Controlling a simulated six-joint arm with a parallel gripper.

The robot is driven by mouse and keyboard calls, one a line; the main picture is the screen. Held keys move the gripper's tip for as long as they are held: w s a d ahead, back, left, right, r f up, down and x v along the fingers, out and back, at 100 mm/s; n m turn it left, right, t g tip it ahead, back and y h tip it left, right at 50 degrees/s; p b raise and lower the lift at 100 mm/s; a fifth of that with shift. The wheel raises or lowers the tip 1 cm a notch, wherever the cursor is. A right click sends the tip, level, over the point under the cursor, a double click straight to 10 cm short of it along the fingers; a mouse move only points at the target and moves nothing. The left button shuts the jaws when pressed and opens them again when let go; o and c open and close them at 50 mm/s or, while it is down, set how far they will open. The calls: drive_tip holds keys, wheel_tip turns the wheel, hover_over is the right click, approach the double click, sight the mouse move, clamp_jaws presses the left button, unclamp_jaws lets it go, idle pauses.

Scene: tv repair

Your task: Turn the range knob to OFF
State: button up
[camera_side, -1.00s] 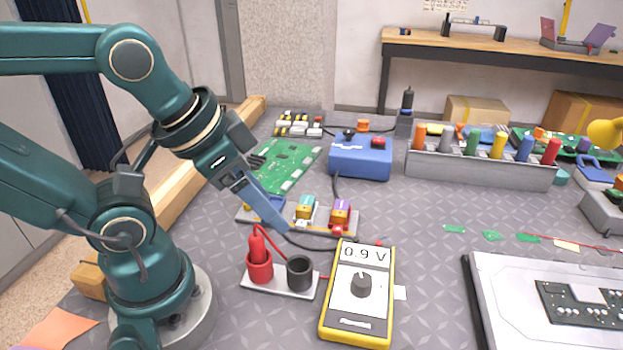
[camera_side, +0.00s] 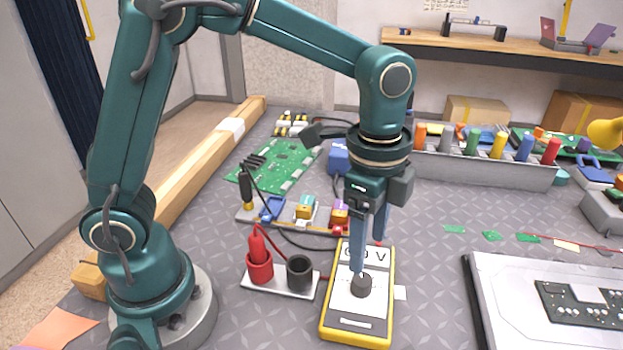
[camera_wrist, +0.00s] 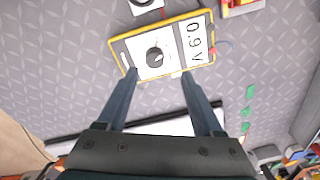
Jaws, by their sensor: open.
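The yellow multimeter (camera_side: 340,318) lies on the grey mat, its display partly hidden behind my fingers in the side view. In the wrist view the multimeter (camera_wrist: 122,47) reads 0.9 V. The dark round range knob (camera_side: 361,285) sits in the middle of its white face, and it also shows in the wrist view (camera_wrist: 155,57) with a pale pointer mark. My gripper (camera_side: 368,256) points down above the multimeter, close to the knob. Its blue fingers are apart, with nothing between them. In the wrist view the knob lies beyond the gap between the fingertips (camera_wrist: 160,72).
A white stand with a red probe (camera_side: 259,262) and a black cup (camera_side: 299,273) stands just left of the multimeter. A white panel (camera_side: 505,300) lies to the right. A grey bin of coloured tools (camera_side: 480,172) stands behind. The mat right of the multimeter is mostly clear.

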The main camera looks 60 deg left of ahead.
sight(362, 279)
drive_tip(key=shift+s+d+f, duration=0.1)
drive_tip(key=shift+s+f, duration=0.05)
drive_tip(key=shift+f, duration=0.3)
drive_tip(key=shift+s+d+f, duration=0.1)
drive_tip(key=shift+s+f, duration=0.05)
drive_tip(key=shift+f, duration=2.5)
clamp_jaws()
